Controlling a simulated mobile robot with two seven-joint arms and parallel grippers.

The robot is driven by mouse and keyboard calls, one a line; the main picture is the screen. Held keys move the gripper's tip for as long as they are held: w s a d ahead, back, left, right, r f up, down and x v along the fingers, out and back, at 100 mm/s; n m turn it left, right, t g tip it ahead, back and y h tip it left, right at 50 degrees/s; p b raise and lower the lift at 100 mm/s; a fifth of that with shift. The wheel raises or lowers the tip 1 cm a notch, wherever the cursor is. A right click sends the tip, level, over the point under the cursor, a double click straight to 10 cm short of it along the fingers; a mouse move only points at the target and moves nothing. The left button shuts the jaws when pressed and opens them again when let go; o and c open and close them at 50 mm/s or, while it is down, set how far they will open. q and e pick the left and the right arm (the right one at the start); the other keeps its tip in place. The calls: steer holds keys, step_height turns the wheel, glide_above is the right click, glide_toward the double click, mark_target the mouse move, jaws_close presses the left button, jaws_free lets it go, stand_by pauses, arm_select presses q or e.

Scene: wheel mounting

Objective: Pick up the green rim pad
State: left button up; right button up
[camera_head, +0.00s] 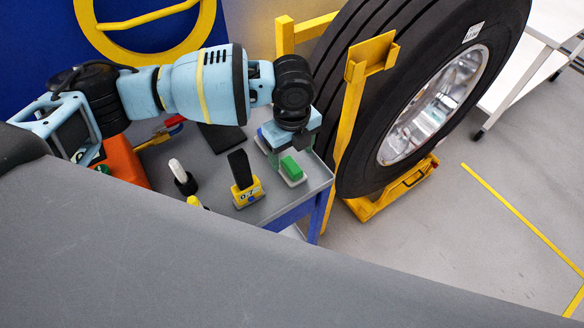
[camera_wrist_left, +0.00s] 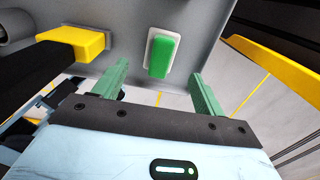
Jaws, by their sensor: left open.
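The green rim pad (camera_head: 291,168) is a small green block on a pale base, lying near the right corner of the grey tabletop. It also shows in the left wrist view (camera_wrist_left: 161,56), ahead of and between the two green fingers. My left gripper (camera_wrist_left: 160,88) is open and empty, with the pad a little beyond its fingertips. In the head view my left gripper (camera_head: 287,143) hangs over the table's right end, just behind the pad, and its fingers are hard to make out. My right gripper does not show in either view.
A yellow-based tool with a black handle (camera_head: 245,184) stands just left of the pad. The grey table (camera_head: 273,206) also holds an orange item (camera_head: 122,162) and a white-handled tool (camera_head: 181,174). A large tyre (camera_head: 350,120) in a yellow stand (camera_head: 347,130) rises close on the right.

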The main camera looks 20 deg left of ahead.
mark_target(292, 165)
arm_select(q)
steer(key=shift+f, duration=2.95)
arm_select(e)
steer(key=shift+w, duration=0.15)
arm_select(q)
steer(key=c, duration=1.1)
steer(key=shift+r, duration=0.1)
step_height(292, 165, up, 10)
steer(key=shift+f, duration=0.1)
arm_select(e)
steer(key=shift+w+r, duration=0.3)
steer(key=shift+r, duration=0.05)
